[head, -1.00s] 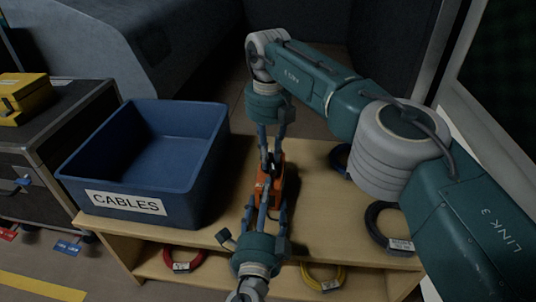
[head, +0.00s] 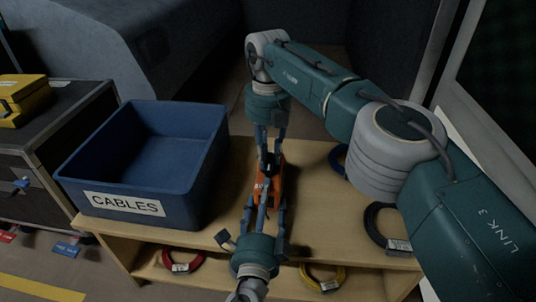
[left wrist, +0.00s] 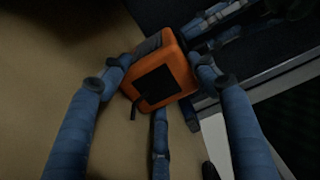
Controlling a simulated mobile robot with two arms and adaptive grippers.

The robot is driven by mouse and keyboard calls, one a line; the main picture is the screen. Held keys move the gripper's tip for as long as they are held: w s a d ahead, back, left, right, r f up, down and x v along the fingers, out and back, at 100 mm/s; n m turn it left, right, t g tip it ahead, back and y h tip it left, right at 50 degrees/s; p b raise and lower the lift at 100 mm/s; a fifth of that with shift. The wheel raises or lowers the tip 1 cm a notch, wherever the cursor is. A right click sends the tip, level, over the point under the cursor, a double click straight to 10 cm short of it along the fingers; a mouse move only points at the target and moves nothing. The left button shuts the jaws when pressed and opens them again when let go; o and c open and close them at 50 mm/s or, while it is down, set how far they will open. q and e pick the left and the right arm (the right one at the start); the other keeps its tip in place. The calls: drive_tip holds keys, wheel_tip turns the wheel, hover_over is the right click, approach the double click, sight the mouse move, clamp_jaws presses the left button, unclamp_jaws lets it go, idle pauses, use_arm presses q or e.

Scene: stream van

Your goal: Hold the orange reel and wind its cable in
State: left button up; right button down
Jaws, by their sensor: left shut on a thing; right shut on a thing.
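The orange reel (head: 273,188) is a boxy case above the wooden bench top, between my two grippers. My left gripper (head: 263,200) reaches it from the near side and is shut on it. In the left wrist view its fingers press on both sides of the reel (left wrist: 179,75), which has a dark panel on its face and a short dark piece hanging at one corner. My right gripper (head: 270,156) comes from the far side and is shut on a small black part at the reel's far end, largely hidden by the fingers. I see no long run of cable.
A blue bin (head: 75,175) labelled CABLES stands left on the wooden bench (head: 318,200). Coils lie around: black (head: 377,235), blue (head: 337,158), red (head: 182,270) and yellow (head: 312,277), the last two on the lower shelf. A yellow case (head: 22,92) sits far left.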

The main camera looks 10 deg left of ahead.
drive_tip(key=c, duration=1.8)
unclamp_jaws()
drive_tip(key=shift+n, duration=0.3)
